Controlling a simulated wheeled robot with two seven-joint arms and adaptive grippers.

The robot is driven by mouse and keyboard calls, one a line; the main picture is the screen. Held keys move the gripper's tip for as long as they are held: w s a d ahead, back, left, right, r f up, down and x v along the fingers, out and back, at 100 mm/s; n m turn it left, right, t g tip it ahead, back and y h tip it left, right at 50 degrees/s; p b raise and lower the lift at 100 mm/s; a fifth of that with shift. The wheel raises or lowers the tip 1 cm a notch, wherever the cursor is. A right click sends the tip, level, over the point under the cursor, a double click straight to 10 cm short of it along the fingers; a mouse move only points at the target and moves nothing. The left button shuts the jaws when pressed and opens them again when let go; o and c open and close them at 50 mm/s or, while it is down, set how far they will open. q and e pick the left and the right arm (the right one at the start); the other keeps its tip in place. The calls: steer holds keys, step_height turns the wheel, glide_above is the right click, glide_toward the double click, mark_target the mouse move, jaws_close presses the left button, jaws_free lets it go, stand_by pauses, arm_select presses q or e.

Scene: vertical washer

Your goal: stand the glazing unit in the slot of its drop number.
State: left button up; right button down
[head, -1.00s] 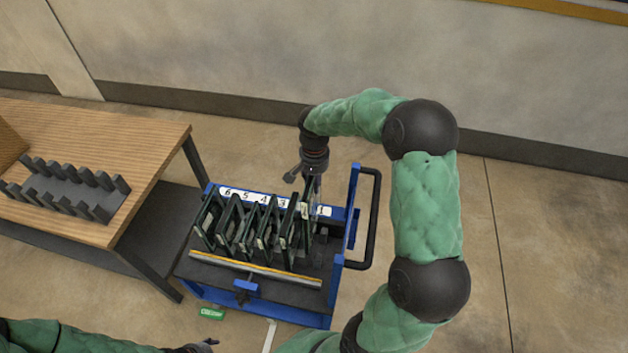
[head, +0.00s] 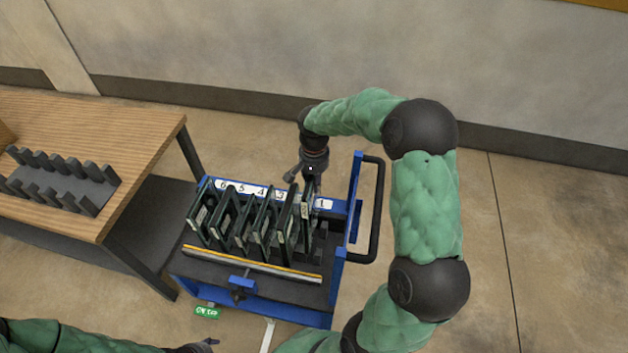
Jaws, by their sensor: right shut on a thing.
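The blue cart (head: 345,240) holds several dark-framed glazing units (head: 232,222) standing on edge in a row. White number labels run along its back rail; 6, 5, 4 and 1 (head: 323,203) can be read, and the part just left of 1 is covered. My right gripper (head: 311,184) is at the back rail and shut on the rightmost glazing unit (head: 304,212), which stands upright among the row, left of label 1. Whether its lower edge rests in a slot is hidden. My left gripper (head: 203,346) is at the bottom edge, mostly cut off.
A wooden table (head: 140,150) at the left bears a dark slotted rack (head: 62,182) with no units in it. Open floor lies to the right; a wall stands behind.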

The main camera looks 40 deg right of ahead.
steer(key=shift+w, duration=0.1)
steer(key=shift+d+f+b, duration=0.1)
steer(key=shift+f+b, duration=5.75)
steer(key=shift+f, duration=2.75)
steer(key=c, duration=0.9)
jaws_free()
steer(key=shift+f, duration=0.1)
